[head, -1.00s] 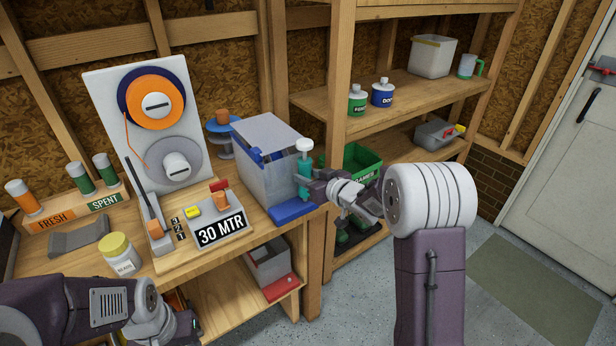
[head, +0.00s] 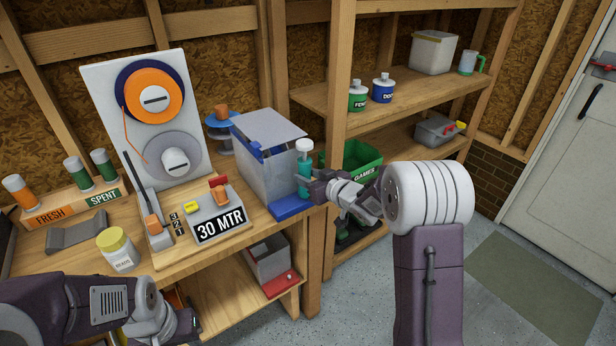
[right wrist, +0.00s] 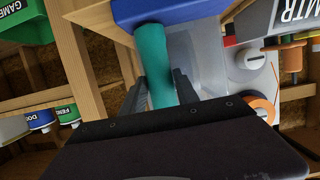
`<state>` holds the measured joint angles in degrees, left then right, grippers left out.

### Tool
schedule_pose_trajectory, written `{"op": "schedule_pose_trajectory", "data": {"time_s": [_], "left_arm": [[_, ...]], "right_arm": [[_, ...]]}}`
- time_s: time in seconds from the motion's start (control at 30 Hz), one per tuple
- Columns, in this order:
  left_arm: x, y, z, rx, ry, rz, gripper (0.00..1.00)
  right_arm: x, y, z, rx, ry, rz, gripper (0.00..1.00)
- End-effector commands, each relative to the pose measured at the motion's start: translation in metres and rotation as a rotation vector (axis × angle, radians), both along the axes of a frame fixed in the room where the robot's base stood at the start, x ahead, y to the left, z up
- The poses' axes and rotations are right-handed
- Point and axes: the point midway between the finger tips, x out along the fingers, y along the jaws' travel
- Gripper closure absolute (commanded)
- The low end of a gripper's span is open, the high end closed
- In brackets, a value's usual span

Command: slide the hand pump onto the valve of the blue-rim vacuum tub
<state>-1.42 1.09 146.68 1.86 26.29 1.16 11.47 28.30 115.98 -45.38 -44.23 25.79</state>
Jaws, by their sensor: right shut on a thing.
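The hand pump (head: 304,172) is teal with a white knob and stands about upright at the front right of the blue-rim vacuum tub. My right gripper (head: 311,189) is shut around the pump's body. The right wrist view shows the teal pump (right wrist: 153,65) between its fingers. The tub (head: 262,170) is a grey see-through box with blue parts under its tilted grey lid and a blue slab (head: 290,208) at its front. The valve is not discernible, and I cannot tell whether the pump's lower end touches it. My left gripper (head: 190,326) is low at left, its jaws unclear.
The 30 MTR block (head: 219,226) and a yellow-lidded jar (head: 117,250) stand left on the bench. A wooden post (head: 340,90) rises close behind my right gripper. A green GAMES crate (head: 360,161) lies beyond it. A similar red-fronted tub (head: 270,258) sits on the lower shelf.

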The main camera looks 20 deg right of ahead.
Motion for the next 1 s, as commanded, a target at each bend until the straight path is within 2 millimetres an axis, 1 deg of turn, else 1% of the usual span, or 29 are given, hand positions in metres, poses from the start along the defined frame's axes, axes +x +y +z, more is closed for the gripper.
{"op": "schedule_pose_trajectory", "data": {"time_s": [0.03, 0.43, 0.73, 1.0], "left_arm": [[0.000, 0.000, 0.003, 0.000, 0.000, 0.000, 0.64], [0.000, 0.000, 0.001, 0.000, 0.000, 0.000, 0.64], [0.000, 0.000, -0.004, 0.000, 0.000, 0.000, 0.64], [0.000, 0.000, -0.004, 0.000, 0.000, 0.000, 0.64]], "right_arm": [[0.000, 0.000, 0.002, 0.000, -0.001, 0.000, 1.00], [0.000, 0.000, 0.001, 0.001, -0.002, 0.000, 1.00], [0.000, 0.000, -0.007, 0.001, -0.002, 0.000, 1.00], [0.000, 0.000, -0.009, 0.000, 0.000, 0.000, 1.00]]}}
